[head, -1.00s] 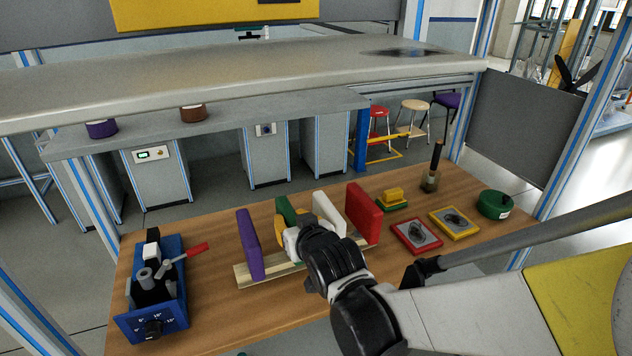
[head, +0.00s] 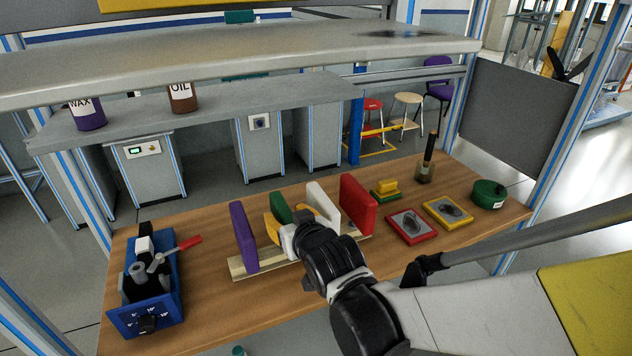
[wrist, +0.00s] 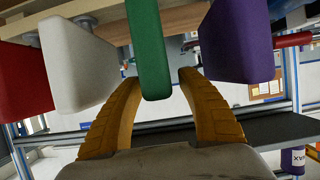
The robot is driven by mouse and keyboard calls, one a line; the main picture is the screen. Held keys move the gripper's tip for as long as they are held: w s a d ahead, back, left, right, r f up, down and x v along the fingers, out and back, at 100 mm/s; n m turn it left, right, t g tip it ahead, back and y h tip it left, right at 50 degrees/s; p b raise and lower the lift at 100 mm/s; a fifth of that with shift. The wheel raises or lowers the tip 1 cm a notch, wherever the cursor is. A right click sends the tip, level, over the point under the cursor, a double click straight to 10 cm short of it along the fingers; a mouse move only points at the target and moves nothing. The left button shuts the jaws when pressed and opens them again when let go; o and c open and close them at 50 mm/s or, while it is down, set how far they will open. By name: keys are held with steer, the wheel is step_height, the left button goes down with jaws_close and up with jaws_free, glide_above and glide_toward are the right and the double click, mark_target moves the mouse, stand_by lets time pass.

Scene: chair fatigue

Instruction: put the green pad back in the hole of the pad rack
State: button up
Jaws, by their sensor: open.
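The green pad (head: 280,207) stands between the purple pad (head: 243,237) and the white pad (head: 323,203), in line with the red pad (head: 358,205). The pad rack (head: 238,270) is a pale wooden strip under them. My gripper (head: 283,224) is open at the green pad, its yellow fingers on either side. In the wrist view the green pad (wrist: 149,45) lies between my spread fingers, with gaps at both sides. The pad's foot is hidden in the head view, so I cannot tell how fully it sits in its hole.
A blue box with tools (head: 150,290) stands at the left of the wooden table. Red (head: 414,227) and yellow (head: 447,213) framed plates, a green tin (head: 488,194) and a dark-handled tool (head: 428,160) are at the right.

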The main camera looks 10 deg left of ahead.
steer(key=v, duration=1)
steer(key=shift+s+d, duration=0.15)
steer(key=shift+s, duration=0.1)
steer(key=shift+r, duration=0.1)
steer(key=s+d+f+m+g+h, duration=0.2)
steer(key=d+m+h, duration=0.25)
steer(key=d, duration=1.45)
steer(key=s+d+f+m+g+h, duration=0.1)
steer(key=s+d+f+g+h, duration=0.1)
steer(key=s+d, duration=0.6)
steer(key=shift+d+m+g, duration=0.3)
steer(key=shift+d+m, duration=0.05)
steer(key=shift+d, duration=0.35)
steer(key=shift+a+h, duration=0.1)
steer(key=shift+h, duration=0.15)
